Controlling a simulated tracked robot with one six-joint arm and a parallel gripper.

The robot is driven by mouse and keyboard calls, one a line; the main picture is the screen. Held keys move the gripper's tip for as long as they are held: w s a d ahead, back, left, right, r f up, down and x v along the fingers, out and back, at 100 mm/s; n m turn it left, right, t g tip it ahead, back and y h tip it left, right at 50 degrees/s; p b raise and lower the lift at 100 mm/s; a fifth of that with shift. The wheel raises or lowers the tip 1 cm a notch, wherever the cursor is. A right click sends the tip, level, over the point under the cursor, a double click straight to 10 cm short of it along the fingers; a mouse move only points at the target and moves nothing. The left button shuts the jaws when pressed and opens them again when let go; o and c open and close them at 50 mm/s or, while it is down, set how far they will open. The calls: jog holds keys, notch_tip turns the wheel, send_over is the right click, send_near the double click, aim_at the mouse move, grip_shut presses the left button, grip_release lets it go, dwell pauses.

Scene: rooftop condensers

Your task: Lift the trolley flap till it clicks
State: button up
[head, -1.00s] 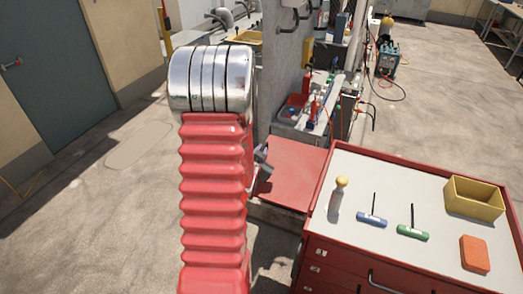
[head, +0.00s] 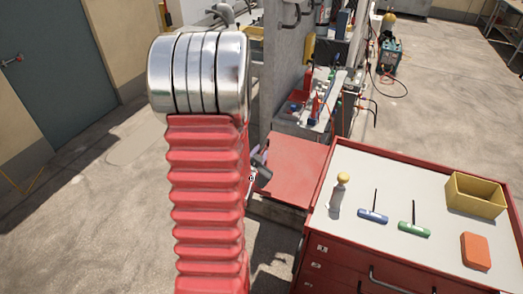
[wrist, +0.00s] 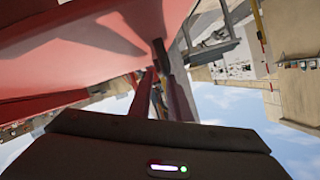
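The red trolley flap (head: 294,165) sticks out from the left side of the red tool trolley (head: 335,262) in the head view. It looks roughly level with the trolley's top. My gripper (head: 260,171) is a small dark shape at the flap's left edge, mostly hidden behind my red arm. In the wrist view a broad red surface (wrist: 85,50), seemingly the flap's underside, fills the upper left. The narrow dark and red parts of my gripper (wrist: 160,72) reach up close to its edge. I cannot tell whether they touch or grip it.
On the trolley top are a yellow-knobbed tool (head: 339,192), blue (head: 373,216) and green (head: 414,230) T-handle tools, a yellow bin (head: 476,194) and an orange block (head: 475,250). A grey post (head: 288,85) and cluttered bench stand behind the flap. Open concrete lies left.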

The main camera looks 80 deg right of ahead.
jog(key=shift+v, duration=0.9)
